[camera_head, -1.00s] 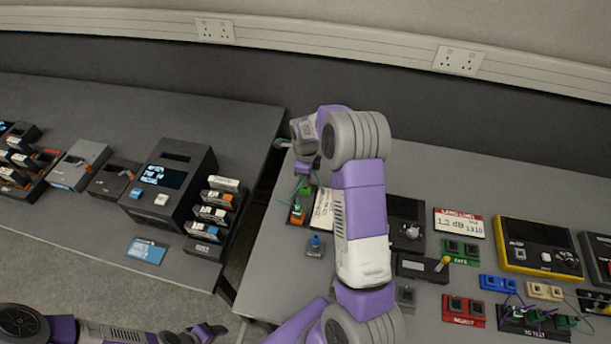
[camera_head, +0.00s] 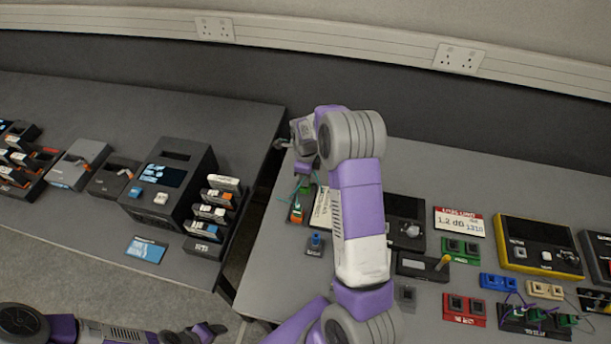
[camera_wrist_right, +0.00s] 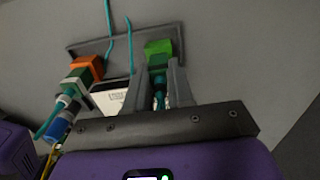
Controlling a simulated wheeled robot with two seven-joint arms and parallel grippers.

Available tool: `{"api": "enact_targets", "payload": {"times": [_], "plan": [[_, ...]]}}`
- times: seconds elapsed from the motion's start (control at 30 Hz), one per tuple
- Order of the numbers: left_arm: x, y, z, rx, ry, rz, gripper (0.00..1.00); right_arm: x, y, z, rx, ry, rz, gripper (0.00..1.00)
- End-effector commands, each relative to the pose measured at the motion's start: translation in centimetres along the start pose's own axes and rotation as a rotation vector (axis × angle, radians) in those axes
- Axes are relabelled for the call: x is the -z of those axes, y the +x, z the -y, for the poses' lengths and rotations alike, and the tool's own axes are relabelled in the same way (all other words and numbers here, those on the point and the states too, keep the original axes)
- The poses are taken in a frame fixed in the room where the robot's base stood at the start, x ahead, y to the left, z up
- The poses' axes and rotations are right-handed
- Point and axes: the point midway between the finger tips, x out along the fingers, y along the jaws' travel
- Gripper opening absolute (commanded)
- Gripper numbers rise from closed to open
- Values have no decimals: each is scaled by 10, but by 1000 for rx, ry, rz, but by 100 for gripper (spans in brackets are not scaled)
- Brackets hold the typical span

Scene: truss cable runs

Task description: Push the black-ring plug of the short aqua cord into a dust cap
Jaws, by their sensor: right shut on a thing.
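My right gripper (camera_wrist_right: 159,92) is shut on a dark teal plug (camera_wrist_right: 159,84), seen between its two grey fingers in the wrist view. The plug points at a green block (camera_wrist_right: 160,48) on a dark strip; I cannot tell whether it is inside it. A black ring on the plug cannot be made out. Aqua cord (camera_wrist_right: 130,45) runs up past the strip. In the head view the right gripper (camera_head: 303,168) is over the right table's left end, near the green block (camera_head: 305,189), partly hidden by my arm. My left gripper (camera_head: 210,331) is low at the left, away from the tables.
An orange block (camera_wrist_right: 86,65) with a green plug and aqua cord is beside the green block. A blue-topped holder (camera_head: 315,241) stands in front. Red (camera_head: 464,310) and green (camera_head: 460,250) holders and a yellow-edged meter (camera_head: 540,247) are to the right. A gap separates the tables.

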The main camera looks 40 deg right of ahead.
Motion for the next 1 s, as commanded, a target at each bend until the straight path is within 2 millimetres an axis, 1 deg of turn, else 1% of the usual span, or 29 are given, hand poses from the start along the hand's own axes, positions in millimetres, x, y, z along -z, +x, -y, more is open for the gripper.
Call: {"api": "enact_targets", "payload": {"times": [0.27,0.73,1.0], "plan": [[0,-2,0,0,0,0,57,-1,0,0,1,0,0,0],[0,3,1,0,0,0,57,0,8,0,0,-1,-1,0],[0,3,1,0,0,0,57,0,8,0,0,0,0,0]]}}
